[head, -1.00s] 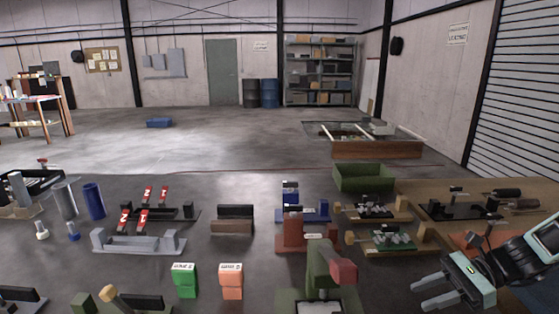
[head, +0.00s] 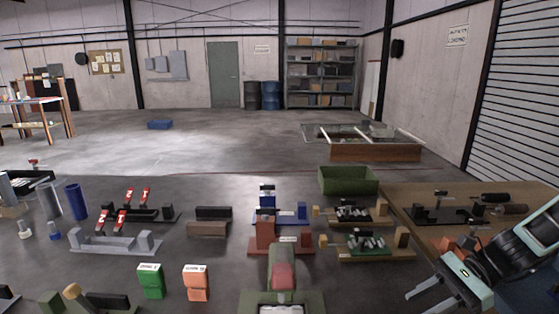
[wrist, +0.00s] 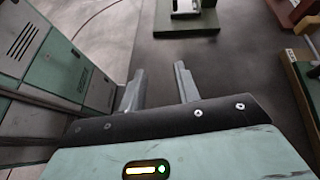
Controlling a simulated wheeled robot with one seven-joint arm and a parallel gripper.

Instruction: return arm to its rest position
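My gripper (head: 428,296) is at the lower right of the head view, at the end of my pale green and dark arm. Its two grey fingers point left and are spread apart. Nothing is held. The fingers touch none of the fixtures that I can see.
A green press-like device (head: 283,275) stands left of my gripper. Two clamp fixtures, one on a green base (head: 365,244), lie behind it. A wooden board (head: 405,199) is behind my arm. A green bin (head: 347,181) and green and orange boxes (head: 151,282) (head: 197,283) stand farther left.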

